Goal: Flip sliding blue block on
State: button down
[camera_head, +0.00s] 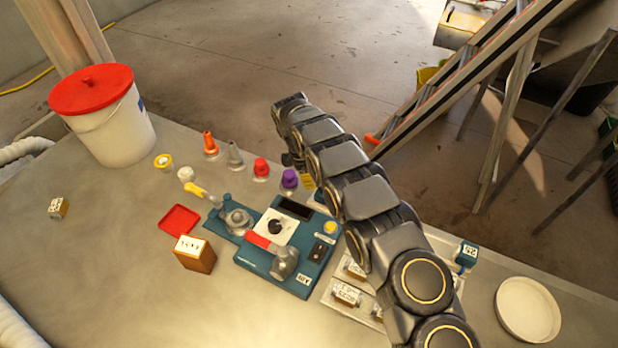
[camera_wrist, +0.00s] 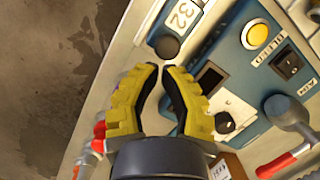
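A blue control box (camera_head: 250,262) sits on the table, partly behind my arm. It has a black rocker switch (camera_head: 318,250), a yellow button (camera_head: 330,227), a black dial and a dark display. In the wrist view, the rocker switch (camera_wrist: 289,63) and yellow button (camera_wrist: 257,36) lie right of my gripper (camera_wrist: 163,70). A blue part with a white "32" label (camera_wrist: 184,14) and a round black knob (camera_wrist: 167,46) is just past my fingertips. I cannot tell whether it slides. My yellow-padded fingers nearly meet at the tips, with nothing visible between them; contact with the knob is unclear.
A grey lever with a red handle (camera_head: 260,241) stands at the box's front. A wooden block (camera_head: 194,254), red tray (camera_head: 180,220), several coloured caps and a white bucket (camera_head: 110,125) are leftward. A blue block labelled 25 (camera_head: 467,253) and round dish (camera_head: 527,308) are rightward.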

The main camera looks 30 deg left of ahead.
jog(key=d, duration=2.3)
jog(key=shift+d, duration=0.1)
jog(key=a, duration=0.1)
jog(key=s+a, duration=0.2)
jog(key=a, duration=0.1)
jog(key=shift+r, duration=0.4)
jog(key=w+v, duration=0.1)
jog(key=v, duration=0.9)
jog(key=shift+s+d, duration=0.2)
jog(key=shift+s, duration=0.2)
jog(key=shift+d+r, duration=0.1)
